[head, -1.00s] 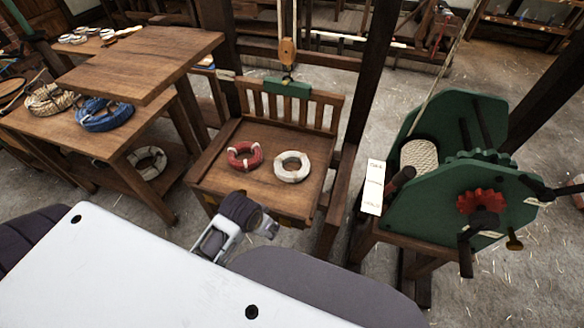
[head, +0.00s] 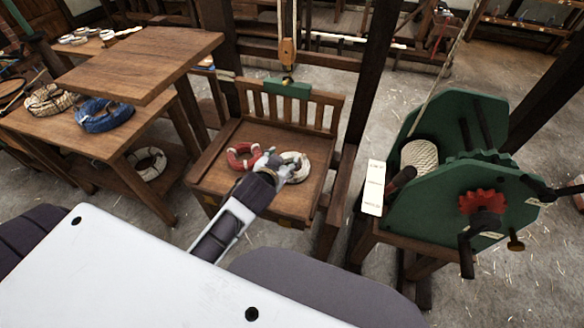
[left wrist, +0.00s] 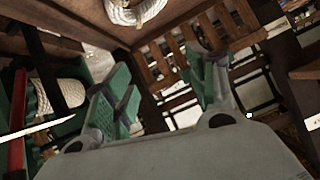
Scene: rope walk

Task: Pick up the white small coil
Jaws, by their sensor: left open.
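The white small coil (head: 302,160) lies on the wooden seat-like tray (head: 230,182), right of the red coil (head: 238,160). My left gripper (head: 280,167) is open and reaches over the coil's left side, hiding part of it. In the left wrist view the white coil (left wrist: 150,8) is cut off by the top edge, and the open fingers (left wrist: 165,90) show below it with no coil between them. I cannot tell whether the gripper touches the coil. My right gripper is not in view.
A slatted back with a green block (head: 288,88) rises behind the coils. A green machine with a red gear (head: 482,201) stands to the right. A table with a blue coil (head: 104,115) is at the left, with another pale coil (head: 149,164) below it.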

